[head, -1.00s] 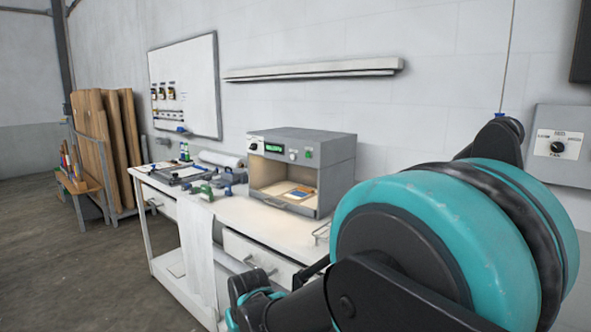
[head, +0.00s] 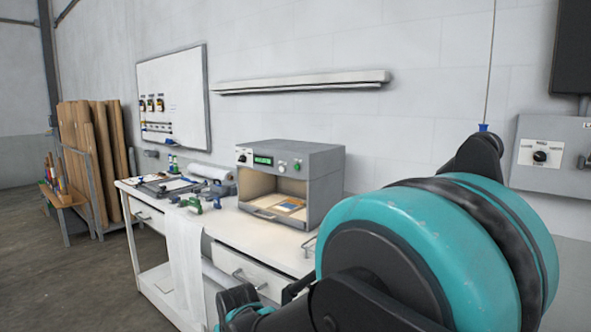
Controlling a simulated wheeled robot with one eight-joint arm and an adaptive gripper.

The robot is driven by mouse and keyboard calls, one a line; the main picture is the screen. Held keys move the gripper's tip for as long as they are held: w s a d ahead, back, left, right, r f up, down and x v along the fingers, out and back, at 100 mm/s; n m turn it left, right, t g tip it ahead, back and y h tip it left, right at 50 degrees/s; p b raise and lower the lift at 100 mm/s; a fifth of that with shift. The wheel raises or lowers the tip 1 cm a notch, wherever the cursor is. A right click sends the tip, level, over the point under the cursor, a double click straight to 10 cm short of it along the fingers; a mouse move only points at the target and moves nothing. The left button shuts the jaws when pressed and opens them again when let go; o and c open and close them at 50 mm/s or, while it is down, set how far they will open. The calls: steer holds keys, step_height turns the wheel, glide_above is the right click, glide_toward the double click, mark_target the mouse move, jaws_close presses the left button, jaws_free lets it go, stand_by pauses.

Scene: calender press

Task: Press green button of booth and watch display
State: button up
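The booth (head: 318,160) is a grey box with an open, lit front, standing on the white workbench. Its top front panel carries a small display (head: 263,160) with green characters, too small to read. A green button (head: 297,166) sits at the right of that panel, with a pale knob beside it. A flat sample with blue and tan parts (head: 289,204) lies inside the booth. My arm, teal and black, fills the lower right. Its lower black and teal part shows at the bottom edge, below and in front of the bench; my gripper's fingers cannot be made out.
The white workbench (head: 262,232) holds green and blue tools (head: 191,203) and a roll (head: 210,172) left of the booth. A white cloth (head: 185,265) hangs over its front. Wooden boards (head: 90,150) stand at the left. A grey switch box (head: 553,165) is on the right wall.

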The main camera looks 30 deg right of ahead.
jaws_close()
stand_by(1.4)
